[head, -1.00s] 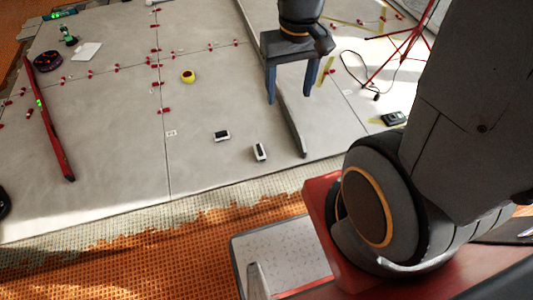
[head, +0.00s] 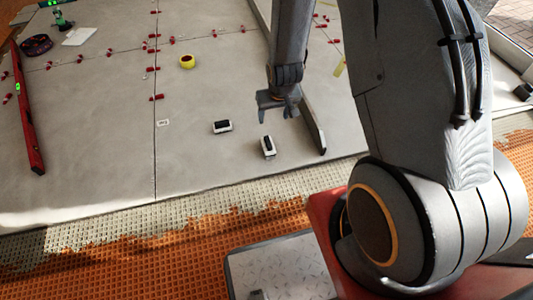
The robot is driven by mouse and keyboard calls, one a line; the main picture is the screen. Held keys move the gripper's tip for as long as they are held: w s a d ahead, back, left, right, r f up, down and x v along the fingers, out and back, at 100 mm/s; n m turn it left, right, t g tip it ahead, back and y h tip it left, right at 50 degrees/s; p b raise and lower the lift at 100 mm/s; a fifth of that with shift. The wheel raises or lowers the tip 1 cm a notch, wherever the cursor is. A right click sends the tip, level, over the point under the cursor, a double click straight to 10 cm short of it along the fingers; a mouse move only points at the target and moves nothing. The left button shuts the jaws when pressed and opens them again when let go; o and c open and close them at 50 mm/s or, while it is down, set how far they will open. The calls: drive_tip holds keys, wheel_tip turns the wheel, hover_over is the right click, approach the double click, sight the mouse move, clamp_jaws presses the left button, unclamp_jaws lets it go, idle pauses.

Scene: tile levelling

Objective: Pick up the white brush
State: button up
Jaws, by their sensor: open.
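Two small white pieces with dark tops lie on the grey tiles in the head view. One white piece (head: 222,127) lies crosswise, left of my gripper. The other white piece (head: 268,148) lies just below my gripper in the picture, nearer the tile edge. They look alike, and I cannot tell which is the white brush. My gripper (head: 279,115) is open and empty, with its fingers pointing down. It appears above the tiles, apart from both pieces.
A long dark bar (head: 308,122) lies right of my gripper. A yellow round item (head: 187,61) sits farther back. A red level (head: 28,120) lies at the left. Red clips line the tile joints. Orange matting (head: 150,250) borders the tiles in front.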

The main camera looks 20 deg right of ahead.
drive_tip(key=t+b, duration=0.1)
drive_tip(key=b, duration=0.7)
hover_over(268, 142)
drive_tip(key=s, duration=0.3)
wheel_tip(268, 142, down, 18)
drive_tip(key=shift+f, duration=0.2)
drive_tip(key=shift+w+b+x, duration=0.2)
drive_tip(key=shift+b+x, duration=1.95)
drive_tip(key=shift+x, duration=1.8)
drive_tip(key=shift+d+r, duration=0.1)
drive_tip(key=c, duration=1.3)
